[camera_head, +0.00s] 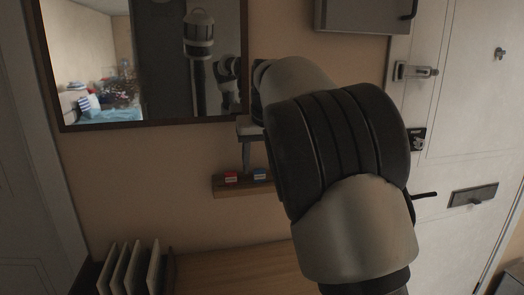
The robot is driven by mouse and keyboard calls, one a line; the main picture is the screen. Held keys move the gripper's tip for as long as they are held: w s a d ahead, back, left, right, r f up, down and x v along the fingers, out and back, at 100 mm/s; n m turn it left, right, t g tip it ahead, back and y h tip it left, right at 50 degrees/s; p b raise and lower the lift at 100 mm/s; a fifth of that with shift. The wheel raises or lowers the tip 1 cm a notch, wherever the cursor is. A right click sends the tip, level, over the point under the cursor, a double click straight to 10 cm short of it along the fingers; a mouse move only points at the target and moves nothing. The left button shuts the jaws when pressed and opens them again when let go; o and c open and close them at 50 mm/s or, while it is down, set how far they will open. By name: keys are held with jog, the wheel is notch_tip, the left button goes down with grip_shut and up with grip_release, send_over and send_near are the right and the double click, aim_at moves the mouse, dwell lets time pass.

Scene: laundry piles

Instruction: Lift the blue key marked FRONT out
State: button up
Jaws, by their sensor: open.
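A blue key tag (260,174) with a pale label sits in a small wooden wall rack (222,191) below the mirror. A red tag (231,177) with a pale label sits to its left in the same rack. The writing on both labels is too small to read. My gripper (247,165) points down just above the rack, by the gap between the two tags. It is open and holds nothing that I can see. My arm's large black and grey links hide part of the gripper and the rack's right end.
A framed mirror (62,122) hangs at upper left. A grey box (360,15) is on the wall above. A white door (460,120) with a latch (415,71) stands at right. A wooden surface (230,270) lies below, with upright panels (130,268) at left.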

aim_at(259, 169)
jog(key=shift+x, duration=1.6)
jog(key=c, duration=1.1)
jog(key=shift+r+p, duration=1.1)
jog(key=shift+r, duration=0.2)
jog(key=shift+r, duration=0.1)
notch_tip(259, 169, up, 2)
jog(key=p, duration=0.2)
jog(key=shift+r+p, duration=0.2)
jog(key=shift+p, duration=0.15)
jog(key=shift+f, duration=0.1)
jog(key=shift+s, duration=0.1)
